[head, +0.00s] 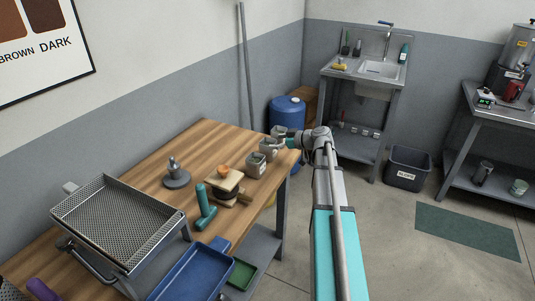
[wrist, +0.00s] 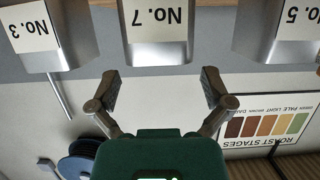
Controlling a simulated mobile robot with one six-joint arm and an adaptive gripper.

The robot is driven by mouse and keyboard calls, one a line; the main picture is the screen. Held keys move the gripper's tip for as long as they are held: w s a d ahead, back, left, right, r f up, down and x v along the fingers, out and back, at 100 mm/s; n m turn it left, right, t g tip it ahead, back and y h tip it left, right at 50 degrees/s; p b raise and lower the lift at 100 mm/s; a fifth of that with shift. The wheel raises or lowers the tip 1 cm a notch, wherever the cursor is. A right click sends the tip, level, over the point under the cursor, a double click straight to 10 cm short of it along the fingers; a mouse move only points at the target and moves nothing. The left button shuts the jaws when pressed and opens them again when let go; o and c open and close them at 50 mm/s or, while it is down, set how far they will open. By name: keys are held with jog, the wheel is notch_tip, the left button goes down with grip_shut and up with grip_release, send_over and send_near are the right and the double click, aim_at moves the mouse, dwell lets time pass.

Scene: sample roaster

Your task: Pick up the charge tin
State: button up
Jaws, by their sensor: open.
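Several grey metal tins stand near the wooden table's far right end. In the wrist view, which is upside down, three show labels: No. 3 (wrist: 40,32), No. 7 (wrist: 155,35) and No. 5 (wrist: 280,30). None is marked as the charge tin in view. In the head view, a near tin (head: 256,166), a middle tin (head: 268,151) and a far tin (head: 279,131) stand in a row. My gripper (wrist: 160,84) is open and empty. Its fingers are spread to either side of tin No. 7, short of it. In the head view my gripper (head: 290,141) is beside the tins, partly hiding them.
The wooden table (head: 150,165) also holds a mesh tray (head: 125,215), a teal-handled tool (head: 205,206), a grey weighted stand (head: 175,176) and a wooden block stack (head: 226,184). A blue drum (head: 287,112) stands behind the tins. Open floor lies to the right.

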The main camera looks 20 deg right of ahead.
aim_at(262, 142)
jog(key=shift+b+x, duration=0.55)
jog(key=shift+x, duration=1.3)
jog(key=c, duration=1)
jog(key=shift+r, duration=0.1)
notch_tip(262, 142, up, 3)
jog(key=p, duration=0.3)
jog(key=shift+s+d+r+p, duration=0.4)
jog(key=shift+s+r+p, duration=1.25)
jog(key=shift+s, duration=0.7)
jog(key=shift+s+d+r+p, duration=0.4)
jog(key=shift+s+r+p, duration=1.25)
jog(key=shift+s, duration=0.7)
jog(key=shift+s+d+r+p, duration=0.35)
jog(key=shift+s+r+p, duration=1.3)
jog(key=shift+s, duration=0.65)
